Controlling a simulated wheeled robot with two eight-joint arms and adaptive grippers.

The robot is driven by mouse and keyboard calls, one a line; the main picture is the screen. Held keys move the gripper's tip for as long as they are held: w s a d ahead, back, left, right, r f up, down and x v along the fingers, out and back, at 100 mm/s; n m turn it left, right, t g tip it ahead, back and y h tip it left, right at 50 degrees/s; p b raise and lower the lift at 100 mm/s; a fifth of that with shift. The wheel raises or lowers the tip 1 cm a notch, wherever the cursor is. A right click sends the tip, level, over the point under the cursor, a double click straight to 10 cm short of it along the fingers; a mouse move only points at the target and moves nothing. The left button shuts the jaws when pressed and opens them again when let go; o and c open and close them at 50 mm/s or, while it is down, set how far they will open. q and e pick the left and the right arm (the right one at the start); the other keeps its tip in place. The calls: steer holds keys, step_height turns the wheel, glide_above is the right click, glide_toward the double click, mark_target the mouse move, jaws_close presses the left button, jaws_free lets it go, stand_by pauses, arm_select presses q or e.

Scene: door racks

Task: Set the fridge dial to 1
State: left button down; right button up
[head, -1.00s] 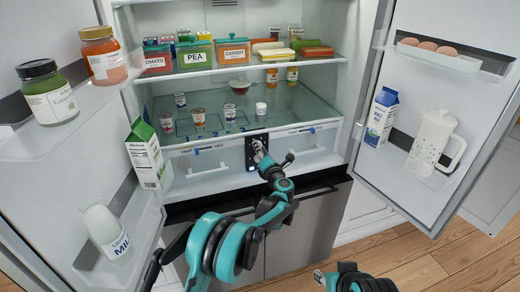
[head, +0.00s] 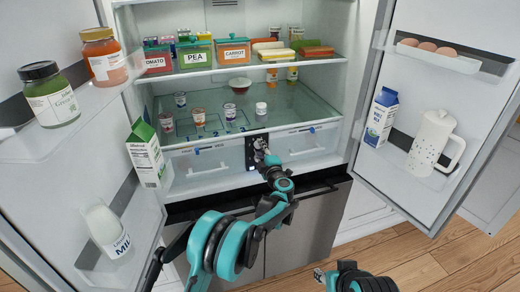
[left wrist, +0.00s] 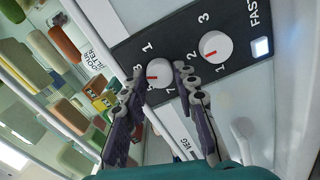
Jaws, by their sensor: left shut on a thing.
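The dark control panel (head: 257,145) sits at the front of the fridge interior, below the glass shelf. In the left wrist view the panel (left wrist: 178,35) carries two round white dials with red marks. One dial (left wrist: 157,77) is between my left gripper's fingertips (left wrist: 160,70), and the gripper is shut on it. Its red mark points left in the picture, below the printed 1; nearby numerals are partly hidden by the fingers. The other dial (left wrist: 216,47) is free, beside a lit square button (left wrist: 261,47). My left gripper (head: 263,152) covers much of the panel in the head view. My right gripper (head: 320,275) is low, away from the fridge; its jaws are unclear.
Both fridge doors stand open, with jars (head: 50,95), milk (head: 105,230), a carton (head: 381,117) and a pitcher (head: 431,145) on their shelves. Clear drawers (head: 205,170) flank the panel. Small cups (head: 198,117) stand on the glass shelf above.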

arm_select(q)
steer(key=m, duration=1.2)
steer(key=shift+m, duration=0.3)
stand_by(0.3)
steer(key=c, duration=1.2)
jaws_free()
steer(key=v, duration=1.2)
